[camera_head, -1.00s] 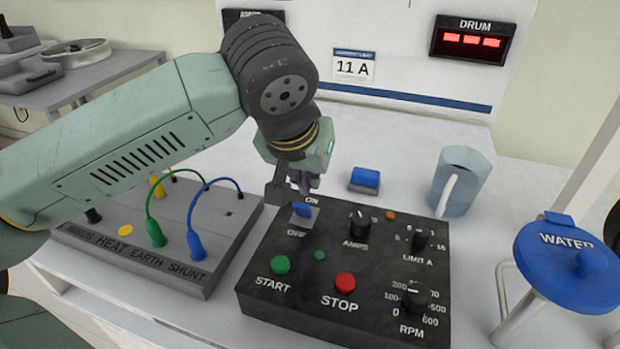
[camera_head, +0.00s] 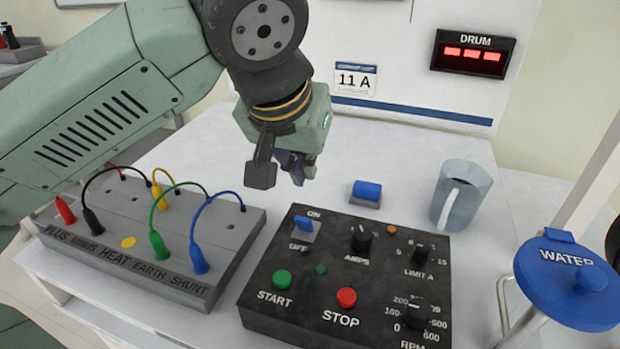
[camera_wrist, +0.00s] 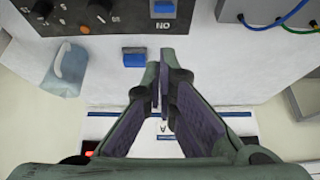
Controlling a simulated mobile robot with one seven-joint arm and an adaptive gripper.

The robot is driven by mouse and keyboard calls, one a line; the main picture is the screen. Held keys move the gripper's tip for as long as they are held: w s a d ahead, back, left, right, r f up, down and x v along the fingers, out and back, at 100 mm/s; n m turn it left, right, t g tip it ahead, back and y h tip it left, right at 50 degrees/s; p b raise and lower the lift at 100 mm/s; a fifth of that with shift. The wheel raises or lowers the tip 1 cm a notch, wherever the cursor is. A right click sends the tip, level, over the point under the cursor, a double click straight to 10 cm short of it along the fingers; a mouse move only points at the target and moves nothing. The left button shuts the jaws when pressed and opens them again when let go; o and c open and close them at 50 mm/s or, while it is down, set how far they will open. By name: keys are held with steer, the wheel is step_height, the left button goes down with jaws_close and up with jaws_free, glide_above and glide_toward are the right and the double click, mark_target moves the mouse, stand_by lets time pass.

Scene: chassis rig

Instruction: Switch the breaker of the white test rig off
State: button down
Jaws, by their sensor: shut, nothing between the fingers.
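The breaker is a blue toggle (camera_head: 304,224) between ON and OFF labels at the back left of a black control box (camera_head: 262,312). Its blue lever shows near the top edge of the wrist view (camera_wrist: 163,6), beside the ON label. Which way it is tilted I cannot tell for sure. My gripper (camera_head: 298,178) is shut and empty, above and behind the toggle and apart from it. In the wrist view its fingertips (camera_wrist: 158,72) are together, short of the box.
A plug board (camera_head: 195,285) with coloured cables lies to the left of the box. A small blue-topped block (camera_head: 367,191) and a grey-blue mug (camera_head: 461,188) stand behind it. A blue WATER lid (camera_head: 568,282) is at right. The white panel carries a red DRUM display (camera_head: 472,54).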

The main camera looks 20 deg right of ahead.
steer(key=v, duration=0.5)
steer(key=shift+s, duration=0.1)
